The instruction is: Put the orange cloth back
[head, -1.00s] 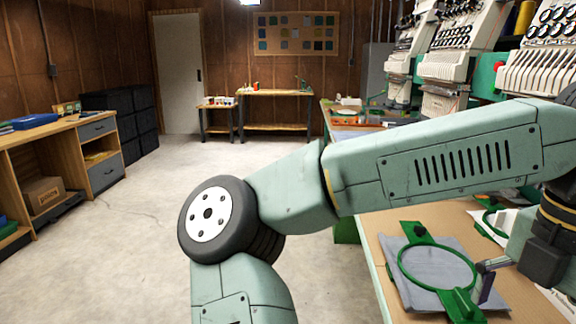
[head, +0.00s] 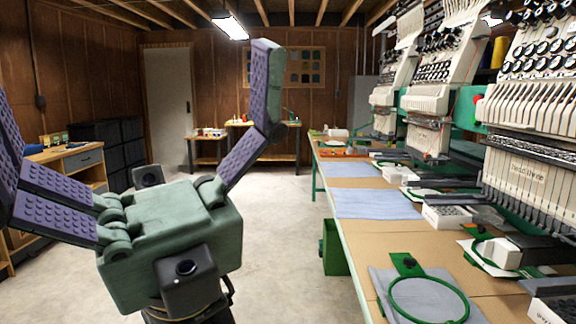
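I cannot make out an orange cloth for certain. A small orange-red item (head: 345,152) lies at the far end of the long bench, too small to identify. My gripper (head: 132,110) is large in the left of the head view, raised with its purple-padded fingers spread wide. It is open, with nothing seen between the fingers. It is over the floor, left of the bench and apart from it. A green hoop (head: 428,299) lies on a grey-blue cloth (head: 382,284) at the near end of the bench.
The long bench (head: 330,236) runs along the right, with embroidery machines (head: 525,150) above it. Blue-grey cloths (head: 372,204) lie flat on it. A green bin (head: 335,248) stands by its left edge. Wooden shelving (head: 75,162) is at left. The middle floor (head: 285,225) is clear.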

